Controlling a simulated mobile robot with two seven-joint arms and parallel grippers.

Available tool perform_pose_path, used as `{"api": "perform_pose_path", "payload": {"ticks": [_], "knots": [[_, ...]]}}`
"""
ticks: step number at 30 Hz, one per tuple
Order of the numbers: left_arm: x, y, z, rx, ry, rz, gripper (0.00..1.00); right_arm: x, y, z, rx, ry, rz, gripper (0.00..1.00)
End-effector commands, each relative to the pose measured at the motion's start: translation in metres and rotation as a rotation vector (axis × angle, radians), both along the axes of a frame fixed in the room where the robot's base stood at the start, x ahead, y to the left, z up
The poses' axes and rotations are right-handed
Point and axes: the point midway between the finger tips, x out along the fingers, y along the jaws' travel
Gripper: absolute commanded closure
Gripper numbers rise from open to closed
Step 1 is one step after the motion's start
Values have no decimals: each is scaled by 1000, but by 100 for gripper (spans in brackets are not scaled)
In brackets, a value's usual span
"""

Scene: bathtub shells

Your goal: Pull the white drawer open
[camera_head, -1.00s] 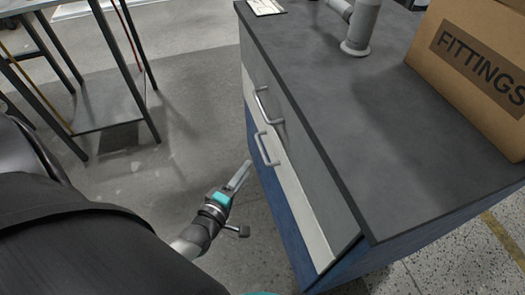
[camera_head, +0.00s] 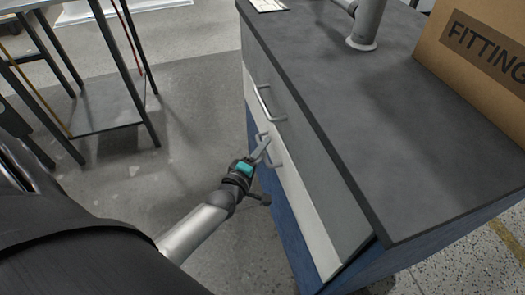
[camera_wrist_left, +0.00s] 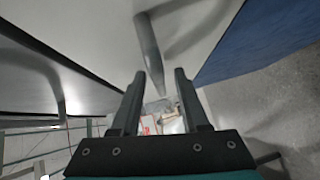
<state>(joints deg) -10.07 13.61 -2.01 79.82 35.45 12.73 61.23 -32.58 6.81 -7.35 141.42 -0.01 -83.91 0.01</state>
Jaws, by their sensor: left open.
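The white drawer (camera_head: 308,222) is the pale front below a grey drawer on the cabinet's left side. It appears shut, roughly flush with the grey front. My left gripper (camera_head: 262,148) is open at its bar handle (camera_head: 267,141) and partly hides it in the head view. In the left wrist view the handle (camera_wrist_left: 149,52) comes down between the spread fingers of my left gripper (camera_wrist_left: 159,76). I cannot tell whether the fingers touch it. The white drawer front (camera_wrist_left: 90,28) fills the upper part of that view. My right gripper is not in view.
The grey drawer (camera_head: 310,135) with its own handle (camera_head: 265,103) sits just above. The dark cabinet top (camera_head: 340,110) carries a cardboard box (camera_head: 480,65) and a grey stand (camera_head: 364,30). A metal table (camera_head: 100,115) stands at the left. Floor beside the drawer is clear.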

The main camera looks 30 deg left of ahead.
Motion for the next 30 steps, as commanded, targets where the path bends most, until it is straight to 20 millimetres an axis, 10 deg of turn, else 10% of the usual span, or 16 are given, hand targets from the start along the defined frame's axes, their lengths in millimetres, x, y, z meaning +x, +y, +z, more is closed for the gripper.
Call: {"api": "perform_pose_path", "payload": {"ticks": [7, 19, 30], "knots": [[0, 0, 0, 0, 0, 0, 56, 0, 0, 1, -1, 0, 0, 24], [0, 0, 0, 0, 0, 0, 100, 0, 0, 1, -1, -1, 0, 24], [0, 0, 0, 0, 0, 0, 100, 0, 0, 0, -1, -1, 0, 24]]}}
